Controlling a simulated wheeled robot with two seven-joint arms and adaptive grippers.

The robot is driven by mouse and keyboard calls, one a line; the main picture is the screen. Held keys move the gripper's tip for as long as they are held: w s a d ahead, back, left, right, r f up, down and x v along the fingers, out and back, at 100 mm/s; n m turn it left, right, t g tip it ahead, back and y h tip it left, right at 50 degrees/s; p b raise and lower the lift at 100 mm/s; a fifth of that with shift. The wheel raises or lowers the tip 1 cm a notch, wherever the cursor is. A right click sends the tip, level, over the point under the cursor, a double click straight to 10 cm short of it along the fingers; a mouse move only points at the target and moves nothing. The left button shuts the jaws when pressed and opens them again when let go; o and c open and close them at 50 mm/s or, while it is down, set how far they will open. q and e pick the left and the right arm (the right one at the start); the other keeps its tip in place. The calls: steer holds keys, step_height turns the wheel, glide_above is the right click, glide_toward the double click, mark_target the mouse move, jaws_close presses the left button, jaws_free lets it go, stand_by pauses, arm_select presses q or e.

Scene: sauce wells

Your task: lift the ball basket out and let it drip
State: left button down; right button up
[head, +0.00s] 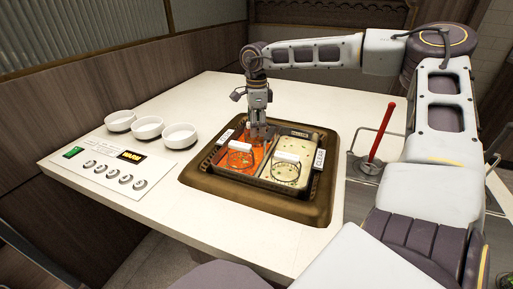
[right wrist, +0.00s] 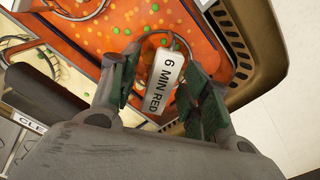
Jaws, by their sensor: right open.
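The pot has a red-orange well (head: 257,151) on the left and a pale well (head: 303,147) on the right. A wire basket with a white handle (head: 243,147) sits in the red well's front part, and another white handle (head: 287,157) is in the pale well. My right gripper (head: 262,133) points down over the back of the red well. In the right wrist view, its open fingers (right wrist: 160,62) stand either side of a white block marked "6 MIN RED" (right wrist: 167,80), above a wire ring. Green and orange balls (right wrist: 203,43) dot the red broth. My left gripper is out of view.
A brown rim (head: 255,203) surrounds the wells, with a "CLEAR" tag (head: 319,160) at right. Three white bowls (head: 148,127) and a control panel (head: 112,166) are at left. A red stick (head: 382,132) stands in a metal holder at right. The back counter is clear.

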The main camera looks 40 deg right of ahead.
steer(key=shift+c, duration=0.3)
jaws_close()
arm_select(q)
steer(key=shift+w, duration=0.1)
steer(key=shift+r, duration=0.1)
arm_select(e)
steer(key=shift+r, duration=0.1)
